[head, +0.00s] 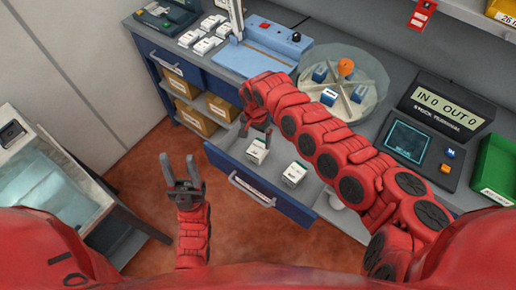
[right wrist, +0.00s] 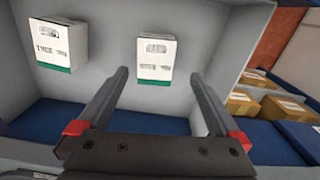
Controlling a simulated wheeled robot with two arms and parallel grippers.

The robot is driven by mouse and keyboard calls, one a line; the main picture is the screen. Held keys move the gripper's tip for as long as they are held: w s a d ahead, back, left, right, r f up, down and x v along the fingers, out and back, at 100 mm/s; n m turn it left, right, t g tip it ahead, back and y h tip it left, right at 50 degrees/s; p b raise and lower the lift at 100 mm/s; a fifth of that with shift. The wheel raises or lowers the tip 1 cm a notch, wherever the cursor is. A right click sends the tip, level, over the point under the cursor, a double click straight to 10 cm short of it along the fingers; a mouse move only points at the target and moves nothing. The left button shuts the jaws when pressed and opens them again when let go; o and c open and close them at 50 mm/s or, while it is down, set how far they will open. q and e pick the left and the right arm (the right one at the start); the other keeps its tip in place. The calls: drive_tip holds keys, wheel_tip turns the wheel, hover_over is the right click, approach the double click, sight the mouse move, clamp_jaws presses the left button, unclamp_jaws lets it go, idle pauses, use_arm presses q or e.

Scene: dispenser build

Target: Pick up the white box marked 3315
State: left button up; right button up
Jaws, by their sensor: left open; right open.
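Two white boxes with green bands stand in the open drawer (head: 268,190). One is the left box (head: 257,151), also in the right wrist view (right wrist: 156,57); the other is the right box (head: 294,174), also in the right wrist view (right wrist: 57,45). Their print is too blurred to tell which is marked 3315. My right gripper (head: 257,130) is open and empty above the drawer, close to the left box. In the right wrist view that box shows beyond the fingertips, between them. My left gripper (head: 180,168) is open and empty, left of the drawer, over the floor.
A shelf with several brown cartons (head: 195,117) is left of the drawer. The worktop above holds a blue machine (head: 255,55), a round glass carousel (head: 372,98) with blue boxes, and a terminal (head: 408,140). A pale cabinet (head: 50,190) stands at the left; red floor lies between.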

sight(258, 148)
drive_tip(key=shift+s+f, duration=0.25)
drive_tip(key=shift+f, duration=0.45)
drive_tip(key=shift+w+d+f+p, duration=0.1)
drive_tip(key=shift+d+f+p, duration=0.15)
drive_tip(key=shift+f, duration=1.15)
drive_tip(key=shift+d+f+p, duration=0.1)
drive_tip(key=shift+f+p, duration=0.1)
drive_tip(key=shift+f, duration=1.2)
drive_tip(key=c, duration=1.5)
clamp_jaws()
drive_tip(key=shift+r, duration=0.15)
